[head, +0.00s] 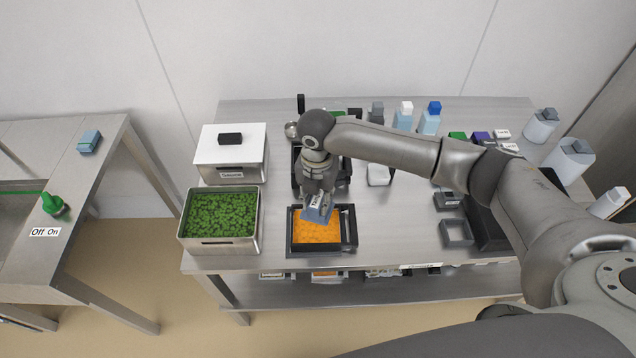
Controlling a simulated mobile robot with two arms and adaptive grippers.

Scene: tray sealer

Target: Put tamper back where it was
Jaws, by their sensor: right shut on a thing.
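My right gripper (320,187) comes in from the right and points down over the front middle of the table. It is shut on the tamper (317,214), a blue-grey block with a small white label. I cannot tell whether the tamper touches the food. The gripper hides the top of the tamper, and its fingertips are hard to make out. My left gripper is not in view.
A steel container of green food (221,244) stands left of the tray, with a white-lidded container (230,173) behind it. Bottles (403,116) stand along the back. A small grey frame (457,233) lies to the right. The table between tray and frame (400,225) is clear.

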